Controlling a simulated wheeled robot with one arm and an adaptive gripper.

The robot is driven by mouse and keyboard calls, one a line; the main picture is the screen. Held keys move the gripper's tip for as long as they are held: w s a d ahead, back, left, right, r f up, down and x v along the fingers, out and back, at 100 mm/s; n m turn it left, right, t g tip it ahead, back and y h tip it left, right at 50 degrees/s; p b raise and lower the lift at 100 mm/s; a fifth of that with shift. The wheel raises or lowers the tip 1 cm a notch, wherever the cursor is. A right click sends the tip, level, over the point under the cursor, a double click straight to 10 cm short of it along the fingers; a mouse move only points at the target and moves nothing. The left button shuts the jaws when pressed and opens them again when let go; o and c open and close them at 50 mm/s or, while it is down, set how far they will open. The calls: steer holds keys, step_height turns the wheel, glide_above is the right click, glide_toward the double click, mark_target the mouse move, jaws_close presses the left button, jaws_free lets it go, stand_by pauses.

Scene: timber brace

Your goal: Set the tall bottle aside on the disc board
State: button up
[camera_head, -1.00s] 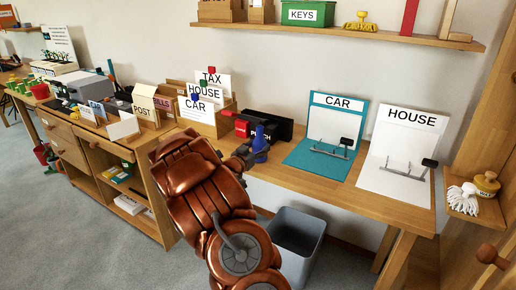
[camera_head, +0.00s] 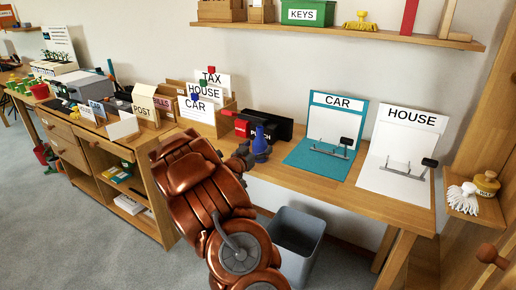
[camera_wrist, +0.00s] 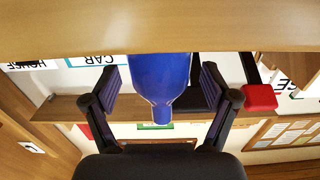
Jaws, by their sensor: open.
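A blue bottle (camera_head: 260,138) stands on the wooden desk near the red and black punch boxes. In the wrist view the bottle (camera_wrist: 161,82) appears upside down, neck toward my palm, between my two dark fingers. My gripper (camera_wrist: 160,92) is open, with a gap visible on both sides of the bottle. In the head view my gripper (camera_head: 250,153) is small and dark beside the bottle, partly hidden by my copper arm. I cannot make out a disc board for certain in either view.
A black punch box (camera_head: 283,125) stands just behind the bottle. A teal CAR board (camera_head: 308,158) and a white HOUSE board (camera_head: 400,190) stand to the right. A grey bin (camera_head: 297,238) is below the desk. Letter holders (camera_head: 222,118) stand to the left.

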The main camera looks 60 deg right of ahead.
steer(key=shift+r, duration=0.2)
steer(key=a, duration=1.2)
steer(key=shift+s, duration=0.25)
